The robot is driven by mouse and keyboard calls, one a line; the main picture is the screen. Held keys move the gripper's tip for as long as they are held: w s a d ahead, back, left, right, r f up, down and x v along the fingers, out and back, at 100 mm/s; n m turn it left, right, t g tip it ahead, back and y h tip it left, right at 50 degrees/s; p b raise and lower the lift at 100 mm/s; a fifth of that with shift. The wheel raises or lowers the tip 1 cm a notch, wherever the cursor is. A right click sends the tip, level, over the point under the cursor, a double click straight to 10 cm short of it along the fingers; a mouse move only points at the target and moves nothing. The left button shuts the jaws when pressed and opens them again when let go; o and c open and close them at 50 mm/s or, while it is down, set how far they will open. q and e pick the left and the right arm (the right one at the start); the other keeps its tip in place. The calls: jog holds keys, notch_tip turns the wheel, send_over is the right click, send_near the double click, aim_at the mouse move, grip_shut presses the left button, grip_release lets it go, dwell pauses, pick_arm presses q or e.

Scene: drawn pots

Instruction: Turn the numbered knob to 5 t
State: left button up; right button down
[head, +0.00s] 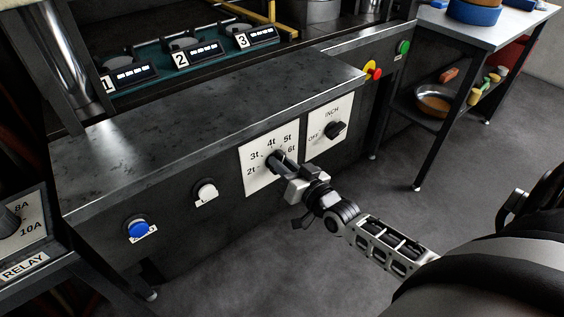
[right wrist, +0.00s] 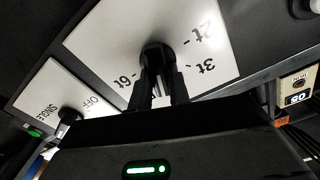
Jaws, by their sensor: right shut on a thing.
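The numbered knob (head: 272,160) is dark and sits on a white plate (head: 258,180) marked 2t to 6t on the machine's front panel. My right gripper (head: 284,170) reaches it from the lower right and is shut on it. In the right wrist view the knob (right wrist: 156,50) is between the two dark fingers (right wrist: 158,84). There the 2t, 3t and 6t marks show upside down, and 4t and 5t are hidden. The fingers cover much of the knob, so I cannot tell which mark it points to. My left gripper is not in view.
A second black knob (head: 334,130), marked OFF and INCH, is close on the right. A white button (head: 206,191) and a blue button (head: 139,229) are to the left. A red emergency button (head: 374,70) and a green button (head: 403,47) are farther right. The floor before the panel is clear.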

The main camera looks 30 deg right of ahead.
jog(key=shift+d+f+m, duration=0.1)
jog(key=shift+d+m, duration=0.1)
jog(key=shift+m, duration=2.1)
jog(key=c, duration=1.3)
grip_release()
jog(key=s, duration=0.5)
jog(key=s+d, duration=0.1)
jog(key=s, duration=1)
jog(key=shift+d, duration=0.15)
